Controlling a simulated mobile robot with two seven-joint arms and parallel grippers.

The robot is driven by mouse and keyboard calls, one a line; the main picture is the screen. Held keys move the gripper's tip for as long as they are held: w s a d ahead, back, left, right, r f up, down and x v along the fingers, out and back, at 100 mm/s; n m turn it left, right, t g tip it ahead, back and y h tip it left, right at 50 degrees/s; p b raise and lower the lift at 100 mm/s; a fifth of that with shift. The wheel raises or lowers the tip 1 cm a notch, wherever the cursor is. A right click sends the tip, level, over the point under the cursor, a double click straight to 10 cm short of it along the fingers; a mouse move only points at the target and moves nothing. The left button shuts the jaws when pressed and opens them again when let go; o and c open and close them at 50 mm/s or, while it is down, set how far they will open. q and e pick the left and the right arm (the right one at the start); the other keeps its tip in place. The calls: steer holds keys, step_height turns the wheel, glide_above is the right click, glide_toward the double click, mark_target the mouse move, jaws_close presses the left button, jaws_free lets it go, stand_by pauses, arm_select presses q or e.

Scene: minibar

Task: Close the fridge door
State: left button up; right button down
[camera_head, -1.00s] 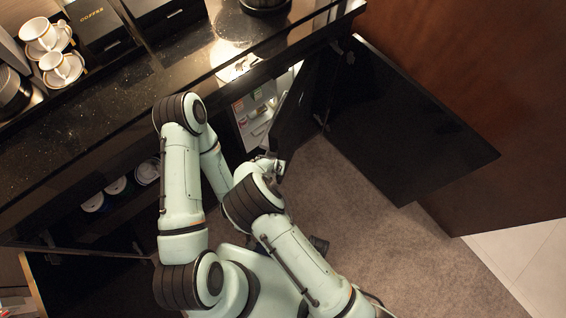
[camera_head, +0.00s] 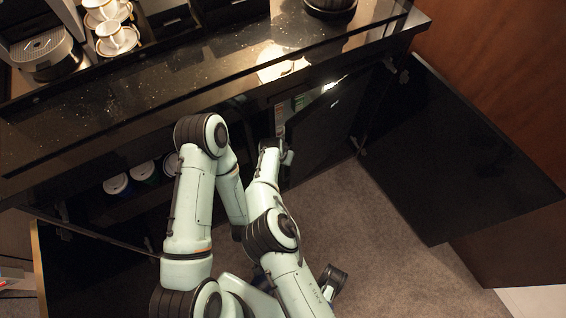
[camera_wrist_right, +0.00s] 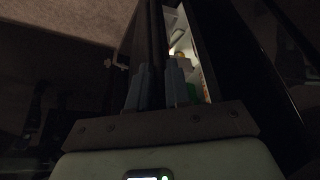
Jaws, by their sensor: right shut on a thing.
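The fridge door (camera_head: 325,130) is a dark panel under the counter. It stands partly open, with a narrow strip of the lit fridge interior (camera_head: 299,101) showing above and behind it. My right gripper (camera_head: 287,155) is at the door's free left edge. In the right wrist view its two grey fingers (camera_wrist_right: 158,85) are shut on the dark door edge (camera_wrist_right: 156,40), one on each side. The white interior with some items (camera_wrist_right: 188,50) shows to the right of that edge. My left arm is folded in front of the cabinet, and its gripper is hidden.
An open dark cabinet door (camera_head: 440,150) stands to the right of the fridge. Another open cabinet panel (camera_head: 100,243) is at lower left. The counter (camera_head: 150,90) holds cups (camera_head: 112,35) and a coffee machine (camera_head: 45,52). Carpet (camera_head: 375,235) is clear in front.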

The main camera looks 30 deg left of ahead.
arm_select(q)
steer(key=shift+w+a+f, duration=0.1)
steer(key=shift+f, duration=0.05)
arm_select(e)
steer(key=shift+a, duration=0.1)
steer(key=c, duration=1.1)
jaws_free()
steer(key=shift+c, duration=0.2)
arm_select(q)
steer(key=shift+s+d+r+g+p, duration=0.2)
steer(key=shift+s+r+p, duration=0.3)
steer(key=shift+r+p, duration=0.2)
steer(key=shift+s+d+r+g+p, duration=0.1)
steer(key=shift+s+r+g+p, duration=0.1)
steer(key=shift+s+r+p, duration=0.4)
arm_select(e)
steer(key=v, duration=1.3)
steer(key=shift+r, duration=0.15)
arm_select(q)
steer(key=shift+w, duration=0.1)
